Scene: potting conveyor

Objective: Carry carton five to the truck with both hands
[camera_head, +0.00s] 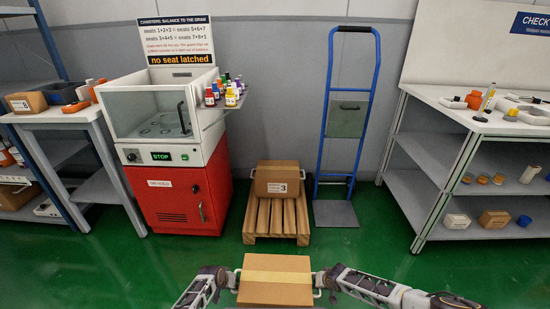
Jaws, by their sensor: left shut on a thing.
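A brown carton (275,286) with a pale tape strip across its top is at the bottom centre, close in front of me. No number shows on it from here. My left gripper (236,279) is shut on the white handle at its left side. My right gripper (318,282) is at the white handle on its right side; its jaws are too small to read. The carton's lower part is cut off by the picture edge. A blue hand truck (323,142) stands upright against the back wall, its grey toe plate (336,214) on the floor, bare.
A carton marked 3 (277,182) sits on a wooden pallet (275,222) just left of the truck. A red and white machine (185,195) stands further left. A shelved workbench (420,190) is at the right. The green floor (350,255) ahead is clear.

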